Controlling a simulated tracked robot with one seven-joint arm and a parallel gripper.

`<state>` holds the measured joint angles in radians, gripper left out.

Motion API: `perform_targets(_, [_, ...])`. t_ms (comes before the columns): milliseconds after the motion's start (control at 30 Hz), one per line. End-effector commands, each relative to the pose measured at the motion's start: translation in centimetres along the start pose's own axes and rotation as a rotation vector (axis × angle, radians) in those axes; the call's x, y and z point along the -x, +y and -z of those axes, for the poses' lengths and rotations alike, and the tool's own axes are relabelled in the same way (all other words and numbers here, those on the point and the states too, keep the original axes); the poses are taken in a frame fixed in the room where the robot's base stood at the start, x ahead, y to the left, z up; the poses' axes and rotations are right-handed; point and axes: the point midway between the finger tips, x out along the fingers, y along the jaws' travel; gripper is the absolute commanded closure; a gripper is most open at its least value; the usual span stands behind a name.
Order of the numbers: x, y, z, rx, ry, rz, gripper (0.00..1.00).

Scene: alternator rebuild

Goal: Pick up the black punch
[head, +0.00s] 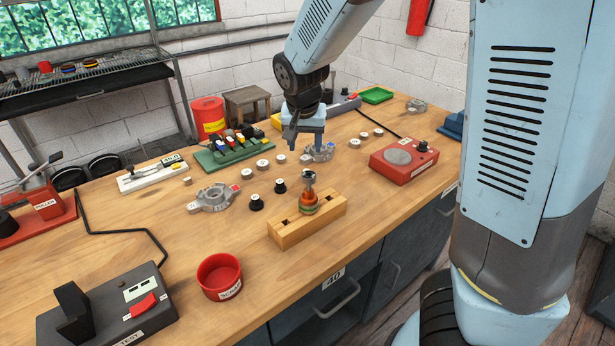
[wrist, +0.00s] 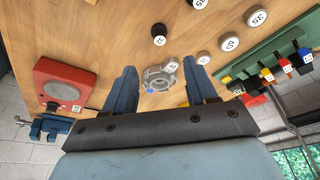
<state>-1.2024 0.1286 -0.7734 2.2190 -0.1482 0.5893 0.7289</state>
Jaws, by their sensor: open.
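My gripper (head: 306,150) is open and empty over the back middle of the bench. In the wrist view its two blue fingers (wrist: 163,76) stand wide apart, with a grey metal housing (wrist: 158,77) below and between them. A green rack (head: 220,158) stands to the left of my gripper and holds several tools with red, yellow, blue and black ends. The rack also shows at the right of the wrist view (wrist: 262,54). Two black conical pieces with white labels (head: 257,203) stand on the bench in front. I cannot tell for sure which black item is the punch.
Several round labelled discs (head: 263,165) lie between the rack and my gripper. A wooden block (head: 290,232) with an orange part stands in front. A red device (head: 405,160) is to the right, a red bowl (head: 219,276) at front left.

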Motion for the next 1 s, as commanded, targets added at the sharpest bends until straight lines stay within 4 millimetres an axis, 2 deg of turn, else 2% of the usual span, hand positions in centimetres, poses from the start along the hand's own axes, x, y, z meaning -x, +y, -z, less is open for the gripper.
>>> perform_targets(300, [-4.3, 0.1, 0.0, -0.001, -0.001, -0.003, 0.43])
perform_targets(433, [-5.5, 0.1, 0.0, -0.001, 0.000, -0.002, 0.43])
perform_targets(667, [-6.5, 0.1, 0.0, -0.001, 0.000, -0.001, 0.43])
perform_targets(1000, [-10.3, 0.2, -0.2, -0.004, -0.001, -0.002, 0.43])
